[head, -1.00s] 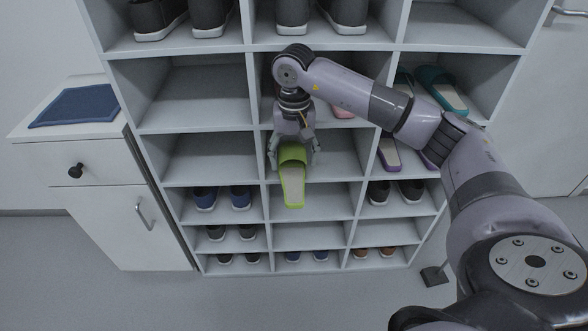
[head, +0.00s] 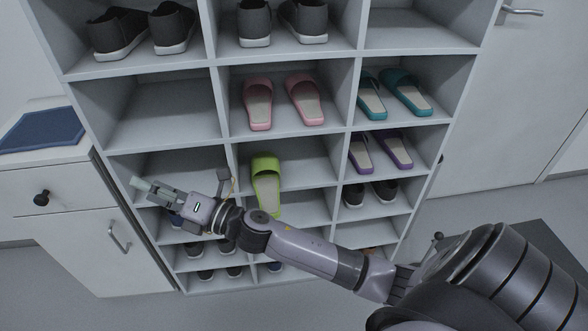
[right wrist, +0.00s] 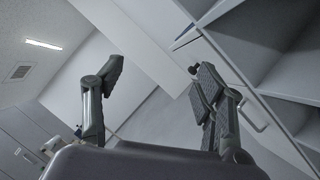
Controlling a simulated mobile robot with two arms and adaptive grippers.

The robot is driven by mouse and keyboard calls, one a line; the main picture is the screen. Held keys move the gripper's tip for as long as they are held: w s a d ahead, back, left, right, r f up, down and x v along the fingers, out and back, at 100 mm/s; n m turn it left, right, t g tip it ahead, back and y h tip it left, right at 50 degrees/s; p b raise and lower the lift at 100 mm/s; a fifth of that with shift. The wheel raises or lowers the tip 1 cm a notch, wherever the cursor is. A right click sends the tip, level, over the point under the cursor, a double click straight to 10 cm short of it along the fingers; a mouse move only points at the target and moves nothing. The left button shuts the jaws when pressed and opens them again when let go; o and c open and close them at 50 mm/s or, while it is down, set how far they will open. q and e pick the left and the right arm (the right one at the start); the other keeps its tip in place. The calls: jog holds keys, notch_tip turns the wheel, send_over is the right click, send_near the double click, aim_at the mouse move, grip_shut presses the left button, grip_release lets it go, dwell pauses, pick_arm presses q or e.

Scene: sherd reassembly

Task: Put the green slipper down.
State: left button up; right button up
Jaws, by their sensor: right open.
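The green slipper (head: 266,182) lies alone in the middle-column compartment below the pink slippers, strap toward the back and heel toward me. Its heel end appears to reach over the shelf's front edge (head: 310,190). My right gripper (head: 148,190) is left of the slipper, in front of the left column, apart from it and pointing left. It is open and empty; the right wrist view shows its two spread fingers (right wrist: 153,75) with nothing between them. My right forearm passes just below the slipper's heel. My left gripper is in neither view.
Pink slippers (head: 283,103), teal slippers (head: 395,95) and purple slippers (head: 375,153) occupy nearby compartments. Dark sneakers (head: 140,35) stand on the top row. A white cabinet (head: 60,225) with a blue mat (head: 42,130) is close left of the gripper. The left compartment beside the pink slippers is empty.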

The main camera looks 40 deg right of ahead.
jog(key=s+d+f+m+g+h, duration=0.1)
jog(key=s+d+f+m+h, duration=0.1)
jog(key=d+f+m+h, duration=0.35)
jog(key=s+d+f+m+g+h, duration=0.2)
jog(key=f+m, duration=0.5)
jog(key=f, duration=0.1)
jog(key=s+d+f+m+g+h, duration=0.1)
jog(key=s+d+f+m+h, duration=0.25)
jog(key=f+m, duration=0.35)
jog(key=s+f+m+g, duration=0.4)
jog(key=s+f, duration=0.3)
jog(key=s, duration=0.4)
jog(key=s+f+m+g, duration=0.5)
jog(key=s+f, duration=0.3)
jog(key=s, duration=0.3)
jog(key=shift+d+g, duration=0.3)
jog(key=shift+g, duration=0.2)
